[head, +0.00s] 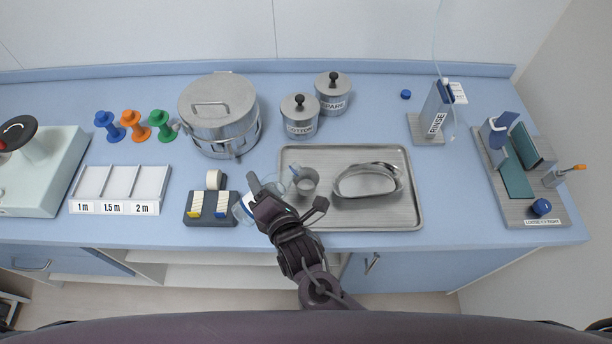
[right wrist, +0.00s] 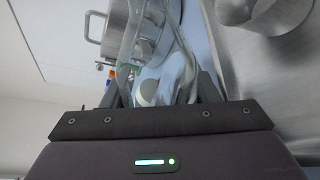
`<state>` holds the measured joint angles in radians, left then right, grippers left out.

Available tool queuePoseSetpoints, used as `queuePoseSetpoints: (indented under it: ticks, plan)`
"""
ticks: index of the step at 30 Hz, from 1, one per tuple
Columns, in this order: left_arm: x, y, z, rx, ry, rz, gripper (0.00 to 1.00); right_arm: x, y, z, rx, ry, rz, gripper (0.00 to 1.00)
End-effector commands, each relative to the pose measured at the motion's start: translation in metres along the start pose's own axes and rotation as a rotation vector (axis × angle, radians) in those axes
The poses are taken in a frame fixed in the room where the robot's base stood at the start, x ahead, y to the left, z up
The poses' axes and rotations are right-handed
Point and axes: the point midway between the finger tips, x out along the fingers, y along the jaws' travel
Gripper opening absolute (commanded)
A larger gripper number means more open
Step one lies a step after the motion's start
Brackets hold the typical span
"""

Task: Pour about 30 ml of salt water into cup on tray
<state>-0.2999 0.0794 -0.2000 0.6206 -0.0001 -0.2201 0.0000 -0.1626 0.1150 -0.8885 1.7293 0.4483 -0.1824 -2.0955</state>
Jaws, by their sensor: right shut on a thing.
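My right gripper (head: 285,200) is over the left edge of the steel tray (head: 413,213). It is shut on a clear bottle, which shows between the fingers in the right wrist view (right wrist: 150,60). In the head view the gripper partly hides the bottle; it looks tilted, with one clear end close to the cup. The small metal cup (head: 307,184) stands on the tray's left part, just beyond the gripper. I cannot make out the water level or any stream. My left gripper is not in view.
A kidney dish (head: 368,193) lies on the tray, right of the cup. A tape holder (head: 211,215), a steel drum (head: 218,112) and two lidded jars (head: 299,127) (head: 332,97) stand nearby. A RINSE stand (head: 427,127) and wooden rack (head: 545,208) are at right.

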Motion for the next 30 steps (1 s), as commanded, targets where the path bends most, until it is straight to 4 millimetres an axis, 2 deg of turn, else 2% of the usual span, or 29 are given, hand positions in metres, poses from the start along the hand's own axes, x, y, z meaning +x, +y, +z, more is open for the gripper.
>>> queuePoseSetpoints:
  ticks: [17,26,30]
  plan:
    - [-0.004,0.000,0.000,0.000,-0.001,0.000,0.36,-0.001,0.003,0.002,-0.008,-0.003,0.002,0.25]
    - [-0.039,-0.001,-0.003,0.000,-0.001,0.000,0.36,-0.005,0.020,0.019,-0.121,-0.032,0.003,0.25]
    - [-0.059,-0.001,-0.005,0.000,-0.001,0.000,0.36,-0.005,0.023,0.029,-0.235,-0.062,0.002,0.25]
